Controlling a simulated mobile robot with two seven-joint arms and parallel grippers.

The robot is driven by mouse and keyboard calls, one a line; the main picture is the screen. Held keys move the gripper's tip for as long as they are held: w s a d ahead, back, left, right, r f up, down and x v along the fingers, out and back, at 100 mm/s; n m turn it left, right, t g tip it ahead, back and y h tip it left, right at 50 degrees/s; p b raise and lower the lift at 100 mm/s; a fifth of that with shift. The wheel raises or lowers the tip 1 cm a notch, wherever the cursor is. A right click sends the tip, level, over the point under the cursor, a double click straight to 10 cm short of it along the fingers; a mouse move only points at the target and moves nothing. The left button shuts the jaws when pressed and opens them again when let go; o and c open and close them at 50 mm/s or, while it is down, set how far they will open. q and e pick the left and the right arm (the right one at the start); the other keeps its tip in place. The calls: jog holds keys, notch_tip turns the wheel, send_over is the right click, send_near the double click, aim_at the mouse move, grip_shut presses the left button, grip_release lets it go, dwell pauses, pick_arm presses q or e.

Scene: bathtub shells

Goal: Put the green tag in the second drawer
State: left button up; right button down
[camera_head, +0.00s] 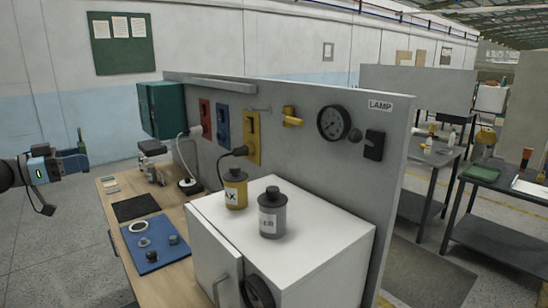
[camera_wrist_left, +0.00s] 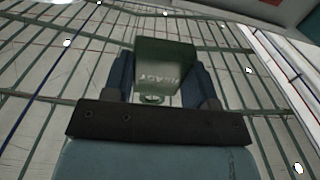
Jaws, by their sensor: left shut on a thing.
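The green tag (camera_wrist_left: 168,68) is a flat dark green plate with faint lettering, partly readable as "READY". In the left wrist view it stands between the two blue fingers of my left gripper (camera_wrist_left: 158,88), which is shut on it. In the head view my left gripper (camera_head: 80,152) is at the far left, raised in the air, left of the wooden bench (camera_head: 180,275) and apart from it. The tag is too small there to make out clearly. No open drawer shows, and I cannot tell which part is the second drawer. My right gripper is not in view.
A blue mat (camera_head: 150,258) with small parts lies on the bench. A grey panel (camera_head: 300,155) rises behind. Floor around my left gripper is clear.

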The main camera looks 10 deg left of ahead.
pick_arm(q)
jog(key=w+d+f, duration=0.1)
jog(key=d+f, duration=0.7)
jog(key=f, duration=0.4)
jog(key=shift+w+d+p, duration=0.15)
jog(key=shift+d+p, duration=0.2)
jog(key=shift+n+t+y, duration=0.3)
jog(key=shift+n+y, duration=0.1)
jog(key=d+f, duration=0.3)
jog(key=s+d+f, duration=0.1)
jog(key=d+f, duration=0.4)
jog(key=d, duration=0.1)
jog(key=shift+s+d+f+p, duration=0.25)
jog(key=shift+f+p, duration=0.05)
jog(key=shift+f, duration=0.1)
jog(key=shift+s+d+f+n+t+y+p, duration=0.45)
jog(key=shift+s+d+f+n+y, duration=0.7)
jog(key=shift+s+d+y, duration=1)
jog(key=shift+s+d+f+n+t+y+p, duration=0.1)
jog(key=shift+s+d+f+n+t+y, duration=0.95)
jog(key=shift+d, duration=1.85)
jog(key=shift+s+d+f+n+t+y+p, duration=0.25)
jog(key=shift+s+d+f+n+y, duration=1)
jog(key=shift+s+d+y, duration=1.05)
jog(key=shift+d+r, duration=0.1)
jog(key=shift+d, duration=0.15)
jog(key=shift+r, duration=0.1)
